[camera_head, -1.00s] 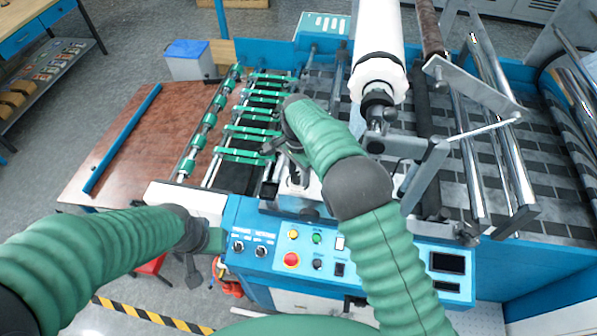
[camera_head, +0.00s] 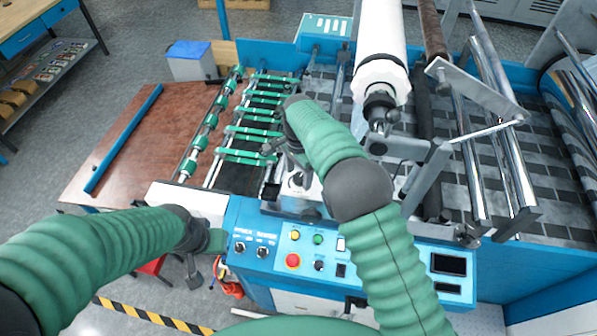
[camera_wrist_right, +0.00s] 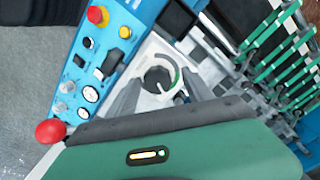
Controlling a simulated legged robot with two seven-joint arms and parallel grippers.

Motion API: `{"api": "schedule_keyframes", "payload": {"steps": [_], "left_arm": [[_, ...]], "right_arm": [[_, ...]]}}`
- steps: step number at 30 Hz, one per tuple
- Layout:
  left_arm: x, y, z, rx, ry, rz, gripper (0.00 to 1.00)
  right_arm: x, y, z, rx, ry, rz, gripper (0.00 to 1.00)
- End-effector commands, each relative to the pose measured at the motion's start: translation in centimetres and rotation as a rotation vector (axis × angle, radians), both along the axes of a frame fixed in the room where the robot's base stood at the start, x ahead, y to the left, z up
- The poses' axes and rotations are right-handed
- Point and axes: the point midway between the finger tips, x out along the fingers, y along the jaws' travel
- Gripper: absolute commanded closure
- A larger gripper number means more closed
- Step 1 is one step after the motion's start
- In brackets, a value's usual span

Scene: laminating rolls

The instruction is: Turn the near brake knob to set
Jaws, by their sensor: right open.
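The near brake knob (camera_wrist_right: 158,79) is a round dark dial with a green arc and a pale pointer, on a light plate of the machine. In the right wrist view it lies between the two grey fingers of my right gripper (camera_wrist_right: 164,84), which are spread apart. I cannot tell whether a finger touches it. In the head view the right gripper (camera_head: 284,152) is over the plate, partly hidden by my own arm. My left gripper (camera_head: 212,241) is low at the left, beside the machine's front corner; its fingers are not clear.
The blue control panel (camera_head: 345,262) with buttons, switches and a red emergency button (camera_head: 292,261) is in front. Green-banded rollers (camera_head: 250,130) lie to the left, and a large white roll (camera_head: 379,50) stands behind. A brown table (camera_head: 130,135) is at far left.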

Motion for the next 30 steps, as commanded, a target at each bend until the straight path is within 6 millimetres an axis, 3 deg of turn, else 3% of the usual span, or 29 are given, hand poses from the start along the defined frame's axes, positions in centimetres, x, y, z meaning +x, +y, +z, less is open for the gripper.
{"api": "schedule_keyframes", "payload": {"steps": [4, 8, 14, 21, 25, 30], "left_arm": [[0.0, 0.0, -0.4, 0.0, 0.0, 0.0, 1.0], [0.0, 0.0, -1.5, 0.0, 0.0, 0.0, 1.0], [0.0, 0.0, -2.7, 0.0, 0.0, 0.0, 1.0], [0.0, 0.0, -2.3, 0.0, 0.0, 0.0, 1.0], [0.0, 0.0, -2.1, 0.0, 0.0, 0.0, 1.0], [0.0, 0.0, -2.1, 0.0, 0.0, 0.0, 1.0]], "right_arm": [[0.0, 0.0, 0.5, 0.0, 0.0, 0.0, 0.4], [0.1, 0.0, 2.8, 0.002, -0.004, 0.0, 0.4], [0.1, 0.2, 8.8, 0.002, -0.007, 0.0, 0.4], [0.2, 0.2, 15.2, -0.001, -0.002, -0.001, 0.4], [0.1, 0.3, 16.5, -0.002, -0.001, 0.0, 0.4], [0.1, 0.3, 16.8, -0.002, 0.001, 0.0, 0.4]]}}
